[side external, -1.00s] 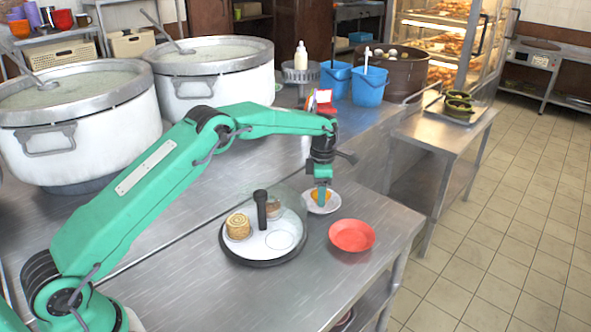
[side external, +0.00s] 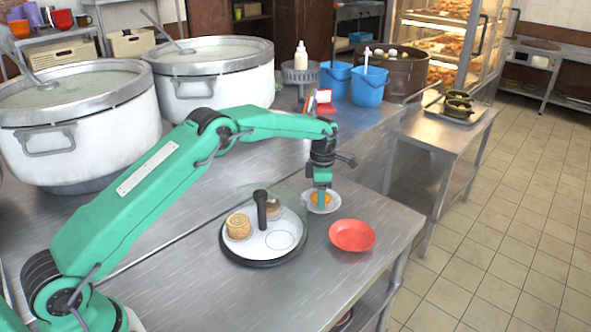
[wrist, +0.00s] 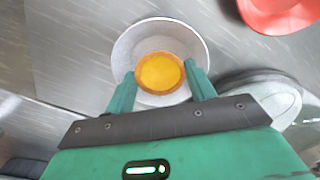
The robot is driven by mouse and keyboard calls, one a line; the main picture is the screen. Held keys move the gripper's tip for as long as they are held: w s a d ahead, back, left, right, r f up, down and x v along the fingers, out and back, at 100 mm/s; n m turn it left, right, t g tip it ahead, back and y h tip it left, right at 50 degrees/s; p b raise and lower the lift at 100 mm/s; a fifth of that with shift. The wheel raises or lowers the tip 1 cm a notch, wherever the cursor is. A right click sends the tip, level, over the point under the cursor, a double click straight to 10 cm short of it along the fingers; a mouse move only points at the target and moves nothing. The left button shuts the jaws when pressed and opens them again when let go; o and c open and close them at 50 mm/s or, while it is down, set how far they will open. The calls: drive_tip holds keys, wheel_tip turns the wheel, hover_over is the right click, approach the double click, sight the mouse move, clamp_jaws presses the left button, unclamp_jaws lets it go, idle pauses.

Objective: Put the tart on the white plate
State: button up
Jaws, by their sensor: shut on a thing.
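The tart (wrist: 160,72) is round with a yellow-orange filling and a brown crust. It is in a small white plate (wrist: 122,55), which also shows in the side external view (side external: 334,206). My gripper (wrist: 161,83) points down over this plate, with one green finger at each side of the tart. It is shut on the tart, which still appears within the plate's rim. In the side external view my gripper (side external: 321,205) hides part of the tart and plate. Whether the tart touches the plate is unclear.
Left of the plate is a white round platter (side external: 259,247) on a dark base, with a black upright handle (side external: 261,208), a tan rolled cake (side external: 238,226) and a brown item. A clear curved panel shows faintly there. A red dish (side external: 352,235) lies at front right.

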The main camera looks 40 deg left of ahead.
drive_tip(key=shift+f, duration=0.3)
drive_tip(key=o, duration=1)
drive_tip(key=shift+c, duration=1.3)
drive_tip(key=shift+r, duration=0.45)
drive_tip(key=shift+r, duration=0.35)
drive_tip(key=shift+r, duration=0.7)
drive_tip(key=shift+r, duration=0.7)
drive_tip(key=shift+r, duration=0.45)
